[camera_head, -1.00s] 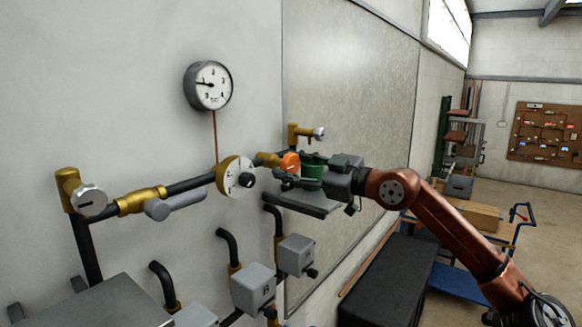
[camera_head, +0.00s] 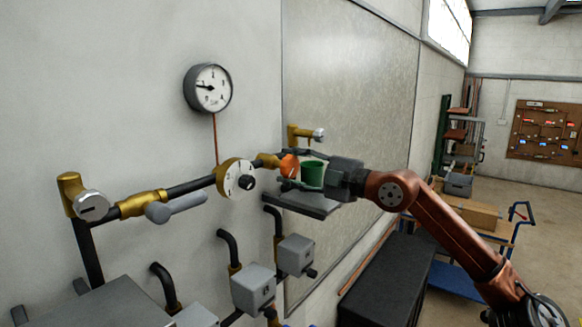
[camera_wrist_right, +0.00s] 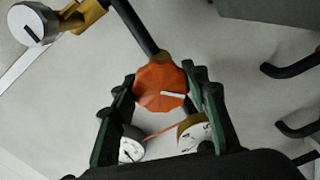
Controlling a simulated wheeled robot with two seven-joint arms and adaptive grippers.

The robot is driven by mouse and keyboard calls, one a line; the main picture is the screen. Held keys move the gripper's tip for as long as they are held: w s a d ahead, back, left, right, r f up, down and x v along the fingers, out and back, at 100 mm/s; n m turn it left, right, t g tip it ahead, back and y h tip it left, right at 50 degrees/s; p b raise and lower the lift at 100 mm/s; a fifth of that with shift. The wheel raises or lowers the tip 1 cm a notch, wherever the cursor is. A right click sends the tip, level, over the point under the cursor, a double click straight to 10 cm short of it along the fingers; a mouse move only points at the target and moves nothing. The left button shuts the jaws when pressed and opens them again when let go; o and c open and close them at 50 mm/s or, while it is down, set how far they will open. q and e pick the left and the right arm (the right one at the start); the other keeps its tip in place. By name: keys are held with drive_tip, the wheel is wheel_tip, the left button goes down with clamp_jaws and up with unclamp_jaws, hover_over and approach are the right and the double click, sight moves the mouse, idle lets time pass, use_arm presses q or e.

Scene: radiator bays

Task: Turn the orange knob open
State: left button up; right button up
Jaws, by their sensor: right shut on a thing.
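The orange knob (camera_head: 289,165) sits on the end of a brass fitting on the wall pipe, and shows in the right wrist view (camera_wrist_right: 153,82) as a faceted disc with a white mark pointing right. My right gripper (camera_head: 294,168) is shut on it, with one green-and-dark finger on each side of the knob, as the right wrist view (camera_wrist_right: 160,90) shows. In the head view the fingers partly cover the knob. My left gripper is not in view.
A round gauge (camera_head: 208,88) hangs above the pipe. A brass dial (camera_head: 235,180) and a grey lever (camera_head: 176,205) lie to the left on the pipe. A grey shelf (camera_head: 300,203) is just below the gripper. Grey boxes (camera_head: 253,287) are lower down.

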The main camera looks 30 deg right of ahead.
drive_tip(key=n, duration=0.5)
drive_tip(key=shift+n, duration=0.4)
drive_tip(key=n, duration=0.5)
drive_tip(key=shift+r, duration=0.1)
drive_tip(key=n, duration=0.5)
drive_tip(key=shift+a+n, duration=0.1)
drive_tip(key=shift+n, duration=0.3)
drive_tip(key=n, duration=1.1)
drive_tip(key=shift+a+n, duration=0.1)
drive_tip(key=shift+n, duration=0.3)
drive_tip(key=n, duration=0.5)
drive_tip(key=shift+s, duration=0.1)
drive_tip(key=n, duration=0.5)
drive_tip(key=shift+n, duration=0.4)
drive_tip(key=n, duration=0.5)
drive_tip(key=shift+n, duration=0.3)
